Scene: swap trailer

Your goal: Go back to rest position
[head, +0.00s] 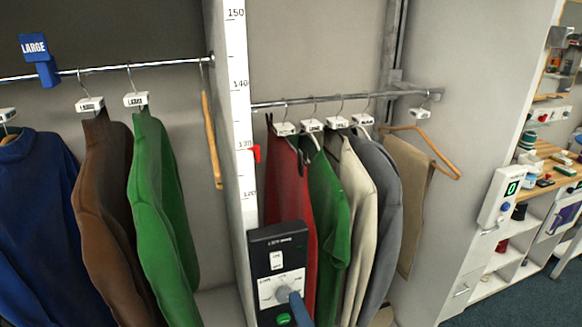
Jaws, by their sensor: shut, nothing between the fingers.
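My gripper does not show in the head view. A black control panel (264,247) stands at the bottom middle. It has a white dial plate with a grey-blue knob (283,294) and a green button (284,319) low on it.
A green jacket (158,190) and brown jacket (105,200) hang on the left rail (150,64). Several garments hang on the right rail (300,101). A white post with a scale (238,100) divides them. At right are a wall-mounted device (502,197), a shelf (515,255) and open floor (500,300).

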